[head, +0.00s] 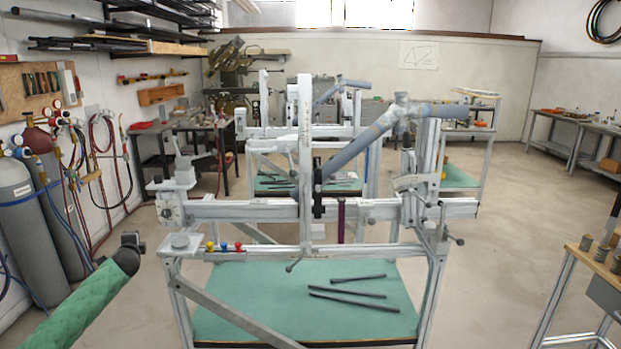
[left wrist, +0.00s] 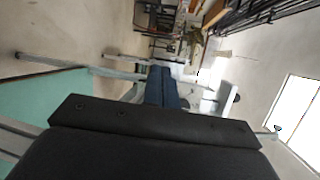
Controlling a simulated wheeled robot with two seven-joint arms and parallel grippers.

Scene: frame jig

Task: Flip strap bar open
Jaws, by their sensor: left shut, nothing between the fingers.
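The frame jig (head: 260,211) stands in the middle of the head view, a silver beam structure on a bench. A grey bicycle-frame tube (head: 355,150) slants up to the right across it. A black clamp-like part (head: 318,197) is at the tube's lower end. A dark purple upright bar (head: 341,220) is beside it. I cannot tell which part is the strap bar. My left gripper (head: 131,240), on a green-sleeved arm, is left of the jig and apart from it. In the left wrist view its fingers (left wrist: 161,75) are together and empty. My right gripper is out of view.
Several dark tubes (head: 350,293) lie on the green bench shelf (head: 240,290) under the jig. Red, yellow and blue knobs (head: 224,246) sit at its front left. Gas cylinders (head: 35,240) stand at the left wall. A workbench (head: 590,255) is at right. Floor lies clear between.

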